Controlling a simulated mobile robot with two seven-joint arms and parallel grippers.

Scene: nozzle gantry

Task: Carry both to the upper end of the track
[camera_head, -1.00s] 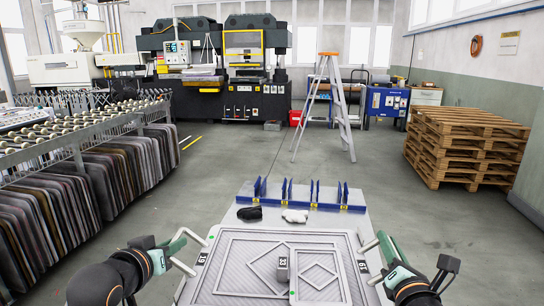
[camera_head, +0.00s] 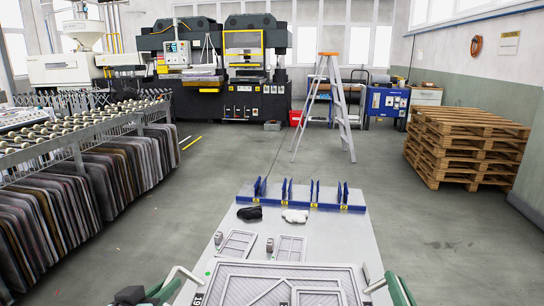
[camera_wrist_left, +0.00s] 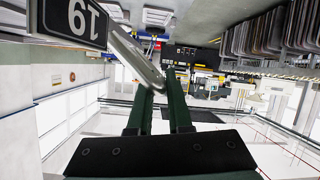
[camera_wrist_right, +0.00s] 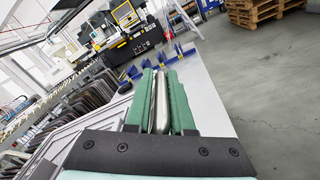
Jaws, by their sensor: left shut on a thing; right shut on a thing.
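A large pale panel (camera_head: 240,268) with nested rectangular lines lies across the bottom of the head view, cut off by the lower edge. A bar handle (camera_head: 185,274) is at its left side and another (camera_head: 382,280) at its right. My left gripper (camera_head: 162,291) is shut on the left handle; the left wrist view shows that handle (camera_wrist_left: 135,52) between the fingers, beside a dark label reading 19 (camera_wrist_left: 84,18). My right gripper (camera_head: 400,291) is shut on the right handle, a metal bar (camera_wrist_right: 161,103) between its fingers. I cannot make out a track.
Beyond the panel, two small frames (camera_head: 237,243) (camera_head: 290,248) lie on a grey table (camera_head: 350,232). A black item (camera_head: 249,213) and a white item (camera_head: 294,215) lie in front of a blue rack (camera_head: 300,194) at the far end. Pallets (camera_head: 467,145) stand right.

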